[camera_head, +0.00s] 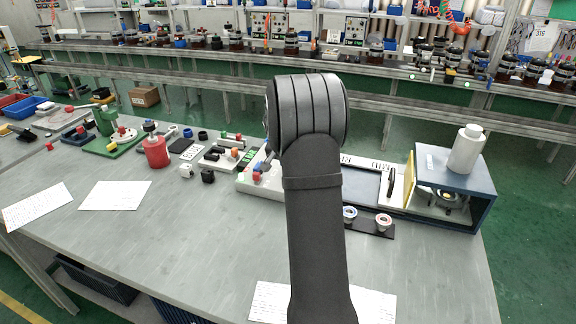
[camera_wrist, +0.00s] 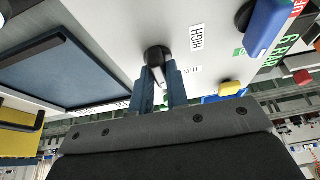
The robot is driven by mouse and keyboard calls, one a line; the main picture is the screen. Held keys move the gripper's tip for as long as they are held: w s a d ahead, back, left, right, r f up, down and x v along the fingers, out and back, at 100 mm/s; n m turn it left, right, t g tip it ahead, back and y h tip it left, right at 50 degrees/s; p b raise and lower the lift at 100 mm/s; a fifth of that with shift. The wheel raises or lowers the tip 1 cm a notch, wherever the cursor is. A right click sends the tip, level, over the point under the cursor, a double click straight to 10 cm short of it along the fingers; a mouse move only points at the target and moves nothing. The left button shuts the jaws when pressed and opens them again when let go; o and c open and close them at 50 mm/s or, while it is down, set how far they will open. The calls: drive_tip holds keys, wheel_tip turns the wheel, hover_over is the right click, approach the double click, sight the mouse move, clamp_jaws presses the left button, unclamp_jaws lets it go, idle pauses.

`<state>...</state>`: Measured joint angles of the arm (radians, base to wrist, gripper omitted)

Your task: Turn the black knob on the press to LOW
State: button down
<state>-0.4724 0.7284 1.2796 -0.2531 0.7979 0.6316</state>
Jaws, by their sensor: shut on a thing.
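The black knob (camera_wrist: 155,54) sits on the white panel of the press (camera_wrist: 118,50) in the wrist view. A pale bar shows on the knob between my fingers. My gripper (camera_wrist: 160,80) has its two blue fingers on either side of the knob, shut on it. A HIGH label (camera_wrist: 197,38) is just right of the knob. A second small label (camera_wrist: 192,70) below it is too small to read. In the head view my arm hides the knob and gripper; part of the press's white base (camera_head: 251,183) shows left of the arm.
In the wrist view, a blue lever (camera_wrist: 266,25) and a yellow button (camera_wrist: 230,88) stand right of the knob. A dark framed panel (camera_wrist: 65,70) lies left. In the head view, a blue box (camera_head: 457,180) with a white canister (camera_head: 467,150) stands right; the table front left is mostly clear.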

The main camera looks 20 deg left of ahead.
idle(0.3)
drive_tip(key=c, duration=1.4)
unclamp_jaws()
drive_tip(key=v, duration=1.7)
drive_tip(key=shift+r, duration=0.25)
drive_tip(key=x, duration=1.7)
drive_tip(key=shift+f, duration=0.25)
